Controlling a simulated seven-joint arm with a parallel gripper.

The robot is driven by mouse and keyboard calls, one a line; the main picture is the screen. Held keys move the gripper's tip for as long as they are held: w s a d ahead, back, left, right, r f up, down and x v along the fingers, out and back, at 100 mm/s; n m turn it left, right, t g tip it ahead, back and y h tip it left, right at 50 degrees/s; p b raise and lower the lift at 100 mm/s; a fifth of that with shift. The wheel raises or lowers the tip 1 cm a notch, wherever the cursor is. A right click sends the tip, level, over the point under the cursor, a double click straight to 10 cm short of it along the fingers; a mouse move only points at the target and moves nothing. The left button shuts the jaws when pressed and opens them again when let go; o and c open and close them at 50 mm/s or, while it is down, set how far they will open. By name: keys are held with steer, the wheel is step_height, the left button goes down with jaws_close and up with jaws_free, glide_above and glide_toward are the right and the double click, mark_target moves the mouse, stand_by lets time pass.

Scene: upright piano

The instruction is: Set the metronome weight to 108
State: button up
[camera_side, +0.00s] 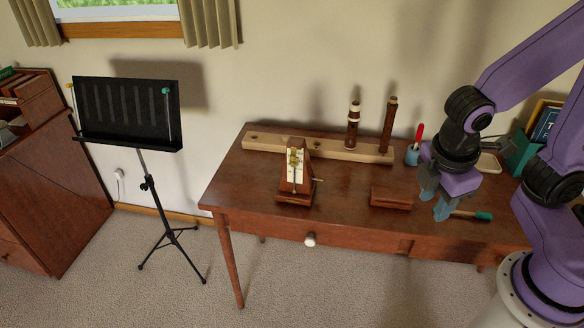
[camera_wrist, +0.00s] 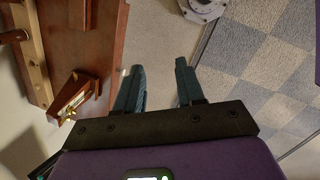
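The metronome (camera_side: 297,178) is a wooden pyramid with a pale scale face and stands upright on the table in the side view. A small brass-coloured part, perhaps the weight (camera_side: 294,158), shows in front of the scale. The scale numbers are too small to read. The metronome also shows at the left of the wrist view (camera_wrist: 72,98), where the weight cannot be made out clearly. My gripper (camera_side: 433,208) is well to the right of the metronome, above the table's front right part. Its two fingers are apart and empty, as the wrist view (camera_wrist: 158,70) also shows.
A long wooden block (camera_side: 320,148) with upright wind-instrument pieces lies behind the metronome. A brown box (camera_side: 391,198) lies between metronome and gripper. A blue cup (camera_side: 412,155) and a green-handled tool (camera_side: 472,214) are near my gripper. A music stand (camera_side: 128,115) stands left.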

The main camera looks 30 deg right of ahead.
steer(key=w+a+f+n+t+h, duration=0.25)
steer(key=w+a+h, duration=0.25)
steer(key=w, duration=0.5)
steer(key=n+t+h, duration=0.6)
steer(key=n+t, duration=0.3)
steer(key=n, duration=0.1)
glide_toward(293, 166)
steer(key=x, duration=0.9)
steer(key=shift+w, duration=0.1)
jaws_close()
steer(key=shift+a+f, duration=0.1)
steer(key=shift+f, duration=0.05)
